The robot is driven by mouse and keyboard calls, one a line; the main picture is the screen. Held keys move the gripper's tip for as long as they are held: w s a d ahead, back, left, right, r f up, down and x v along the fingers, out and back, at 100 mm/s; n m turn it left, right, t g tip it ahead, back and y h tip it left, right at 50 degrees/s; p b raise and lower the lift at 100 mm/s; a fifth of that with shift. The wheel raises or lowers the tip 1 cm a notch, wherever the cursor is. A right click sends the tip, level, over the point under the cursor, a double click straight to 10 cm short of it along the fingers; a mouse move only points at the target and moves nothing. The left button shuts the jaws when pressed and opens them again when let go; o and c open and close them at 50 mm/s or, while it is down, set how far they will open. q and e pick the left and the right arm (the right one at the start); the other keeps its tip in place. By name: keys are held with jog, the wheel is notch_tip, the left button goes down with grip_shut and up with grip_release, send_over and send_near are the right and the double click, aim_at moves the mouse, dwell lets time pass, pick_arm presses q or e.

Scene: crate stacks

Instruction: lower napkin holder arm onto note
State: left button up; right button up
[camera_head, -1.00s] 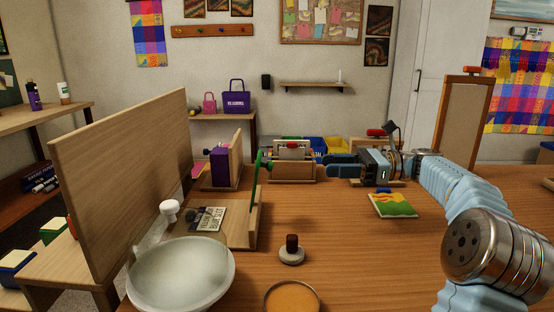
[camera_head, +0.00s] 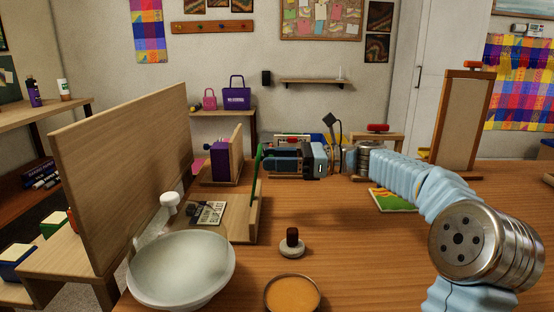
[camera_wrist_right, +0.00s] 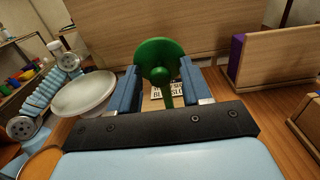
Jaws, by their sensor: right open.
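The green arm (camera_head: 257,166) of the napkin holder stands raised at the right side of its wooden base (camera_head: 246,226). In the right wrist view its round green disc (camera_wrist_right: 160,58) faces me. The note (camera_head: 208,213), a card with dark lettering, lies flat on the base to the left of the arm; in the wrist view it is partly hidden behind the green arm (camera_wrist_right: 157,92). My right gripper (camera_head: 268,160) is open and empty, close to the right of the green arm. In the wrist view the disc lies between and beyond its fingers. My left gripper is not in view.
A tall wooden panel (camera_head: 120,175) and a pale bowl (camera_head: 180,268) stand to the left. A purple block in a wooden holder (camera_head: 220,160) is behind the note. A dark-knobbed stopper (camera_head: 292,243) and an orange dish (camera_head: 292,294) are in front. The table's middle is clear.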

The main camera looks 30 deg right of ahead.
jog(key=shift+c, duration=0.5)
grip_shut()
jog(key=shift+a+r, duration=0.15)
